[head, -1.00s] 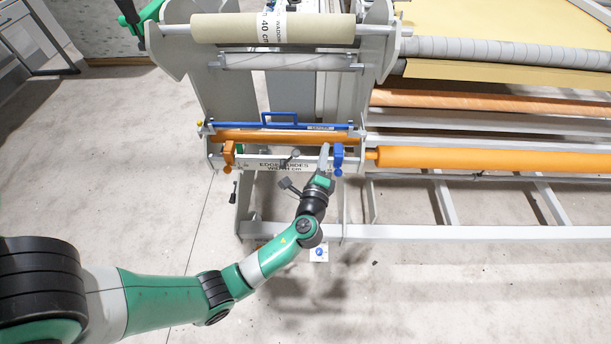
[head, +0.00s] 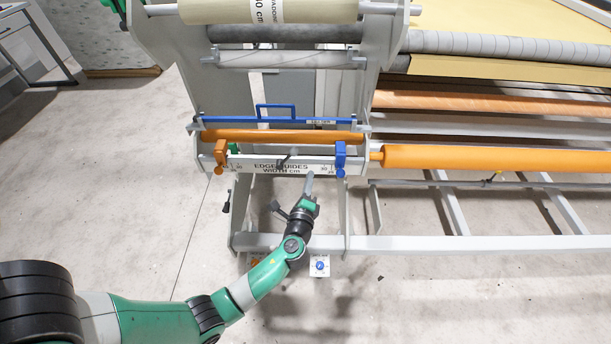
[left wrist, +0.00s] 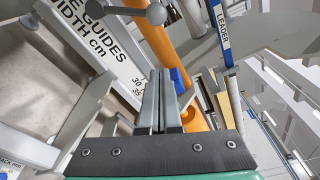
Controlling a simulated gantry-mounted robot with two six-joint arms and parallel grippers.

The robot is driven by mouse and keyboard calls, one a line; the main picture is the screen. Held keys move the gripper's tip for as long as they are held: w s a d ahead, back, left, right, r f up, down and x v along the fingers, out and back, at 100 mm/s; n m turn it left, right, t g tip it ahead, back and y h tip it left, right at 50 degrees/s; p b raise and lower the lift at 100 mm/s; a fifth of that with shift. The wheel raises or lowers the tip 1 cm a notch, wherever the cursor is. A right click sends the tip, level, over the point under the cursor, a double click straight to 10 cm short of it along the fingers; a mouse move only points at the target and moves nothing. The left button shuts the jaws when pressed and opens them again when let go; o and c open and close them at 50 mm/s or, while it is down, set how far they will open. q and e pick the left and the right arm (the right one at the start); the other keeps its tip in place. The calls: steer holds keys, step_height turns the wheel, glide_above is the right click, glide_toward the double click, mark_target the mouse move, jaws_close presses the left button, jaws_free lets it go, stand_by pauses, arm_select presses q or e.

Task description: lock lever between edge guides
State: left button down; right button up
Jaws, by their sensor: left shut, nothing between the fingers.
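The lock lever (head: 288,156) is a small dark handle on the white scale rail (head: 300,166), between the orange edge guide (head: 220,156) and the blue edge guide (head: 340,157). In the left wrist view a grey lever with a ball knob (left wrist: 156,13) crosses the top, beyond my fingers. My left gripper (head: 309,177) is shut and empty, just below the rail, right of the lever and left of the blue guide. Its closed fingers also show in the left wrist view (left wrist: 158,98), apart from the knob. My right gripper is not in view.
An orange roller (head: 280,136) and a blue bar (head: 280,121) run above the rail. A thicker orange roller (head: 480,158) extends right. A grey frame beam (head: 400,242) crosses lower down. The floor at lower right is clear.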

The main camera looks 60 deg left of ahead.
mark_target(287, 158)
arm_select(q)
steer(key=a, duration=0.2)
steer(key=w+a, duration=0.1)
steer(key=a, duration=0.2)
steer(key=a+r+b, duration=0.1)
steer(key=a, duration=0.1)
steer(key=shift+w+a+r, duration=0.1)
steer(key=shift+w+a, duration=0.1)
steer(key=shift+a, duration=0.15)
steer(key=shift+s, duration=0.1)
